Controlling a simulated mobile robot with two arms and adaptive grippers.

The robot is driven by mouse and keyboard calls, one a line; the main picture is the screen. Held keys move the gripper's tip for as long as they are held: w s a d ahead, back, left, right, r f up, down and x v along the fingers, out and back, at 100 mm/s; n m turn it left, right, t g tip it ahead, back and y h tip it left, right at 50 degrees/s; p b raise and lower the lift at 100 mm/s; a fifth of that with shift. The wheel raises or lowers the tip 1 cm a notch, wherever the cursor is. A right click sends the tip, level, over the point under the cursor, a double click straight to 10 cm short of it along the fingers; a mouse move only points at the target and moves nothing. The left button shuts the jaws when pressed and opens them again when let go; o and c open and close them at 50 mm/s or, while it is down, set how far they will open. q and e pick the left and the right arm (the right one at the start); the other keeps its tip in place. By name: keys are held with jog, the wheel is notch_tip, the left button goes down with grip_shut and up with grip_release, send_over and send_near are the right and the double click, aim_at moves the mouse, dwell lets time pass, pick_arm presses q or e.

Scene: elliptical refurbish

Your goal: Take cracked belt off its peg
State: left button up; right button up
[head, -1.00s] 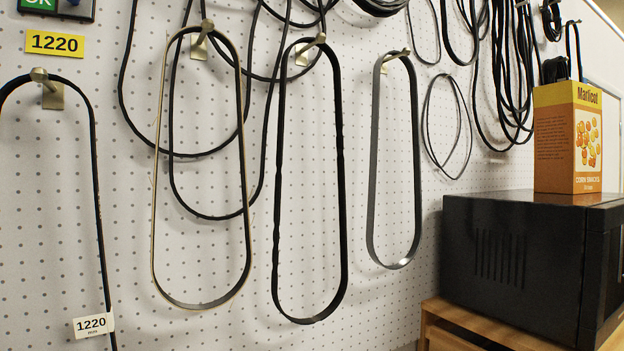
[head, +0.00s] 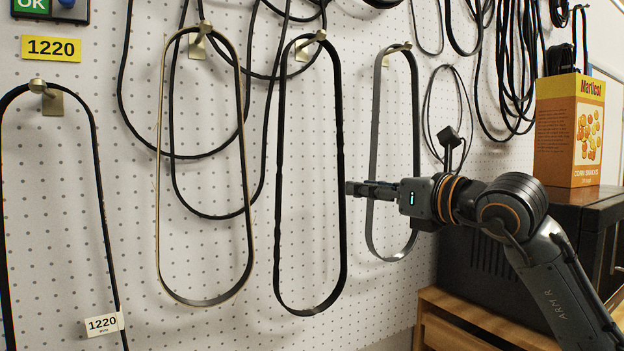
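Several belts hang as long loops on pegs on the white pegboard. The middle black belt (head: 341,150) has an uneven, nicked-looking edge on its right strand, which fits a cracked belt; it hangs from its brass peg (head: 320,36). My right gripper (head: 351,188) comes in from the right, with its fingertips beside that strand at mid height. It is seen edge-on, so its opening and any contact with the belt are unclear. My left gripper is out of view.
A frayed tan-edged belt (head: 159,150) hangs to the left, and a grey belt (head: 372,130) hangs partly behind my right gripper. A tagged black belt (head: 97,170) is at far left. A black microwave (head: 470,255) carrying a snack box (head: 560,140) stands at right.

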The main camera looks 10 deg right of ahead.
aim_at(340, 186)
notch_tip(340, 186, up, 4)
jog(key=d+f+t+h, duration=0.1)
jog(key=d+h, duration=0.1)
jog(key=d, duration=0.1)
jog(key=shift+m, duration=0.3)
jog(key=p+x, duration=0.4)
jog(key=x, duration=0.3)
jog(key=shift+w+a+r, duration=0.15)
jog(key=shift+w+a, duration=0.1)
jog(key=shift+a, duration=0.05)
jog(key=p+x, duration=0.4)
jog(key=shift+w, duration=0.4)
jog(key=shift+w+a+p, duration=0.2)
jog(key=shift+w+p, duration=0.1)
jog(key=shift+w, duration=0.1)
grip_shut()
